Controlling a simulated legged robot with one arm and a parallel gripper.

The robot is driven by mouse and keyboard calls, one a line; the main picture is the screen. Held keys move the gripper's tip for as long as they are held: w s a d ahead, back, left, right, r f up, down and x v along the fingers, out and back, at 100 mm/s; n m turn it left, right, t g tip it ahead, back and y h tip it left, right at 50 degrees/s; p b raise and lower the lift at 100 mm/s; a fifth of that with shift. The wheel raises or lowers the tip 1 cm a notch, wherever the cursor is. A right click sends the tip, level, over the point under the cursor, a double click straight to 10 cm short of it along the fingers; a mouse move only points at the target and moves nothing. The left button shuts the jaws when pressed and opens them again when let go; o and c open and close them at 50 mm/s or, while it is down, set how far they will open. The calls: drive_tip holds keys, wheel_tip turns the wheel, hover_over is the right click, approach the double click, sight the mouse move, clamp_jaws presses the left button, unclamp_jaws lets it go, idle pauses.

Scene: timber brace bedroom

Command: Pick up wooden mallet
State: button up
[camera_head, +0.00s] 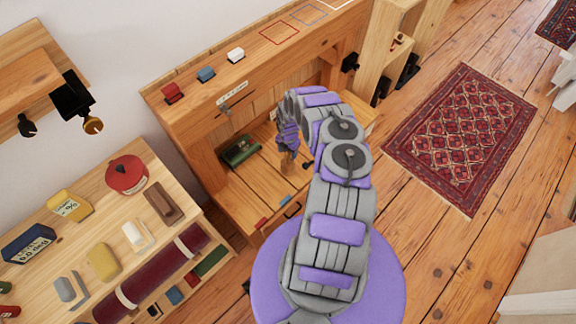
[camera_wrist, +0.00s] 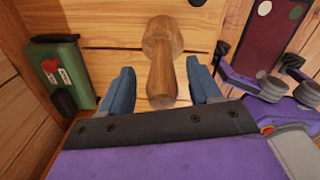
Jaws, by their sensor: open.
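The wooden mallet (camera_wrist: 162,62) shows in the wrist view, its rounded head toward the top and its handle pointing down between my fingers. It lies against light wooden boards. My gripper (camera_wrist: 158,90) is open, with one blue finger on each side of the handle and a visible gap on both sides. In the head view my gripper (camera_head: 289,140) reaches into the open wooden cabinet (camera_head: 190,140). A small part of the mallet (camera_head: 287,163) shows just below it there; the rest is hidden by my arm.
A green case (camera_wrist: 65,75) stands left of the mallet, close to the left finger; it also shows in the head view (camera_head: 240,150). Cabinet walls enclose the space. A cluttered table (camera_head: 100,215) is at left. A red rug (camera_head: 465,135) lies on open floor at right.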

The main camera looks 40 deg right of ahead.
sight(288, 160)
drive_tip(key=f, duration=0.3)
drive_tip(key=shift+s+a+b, duration=0.1)
drive_tip(key=shift+a+b, duration=0.15)
drive_tip(key=shift+b, duration=0.15)
drive_tip(key=shift+d, duration=0.1)
drive_tip(key=shift+c, duration=1.4)
drive_tip(key=c, duration=0.8)
drive_tip(key=shift+c, duration=0.2)
drive_tip(key=shift+r, duration=0.1)
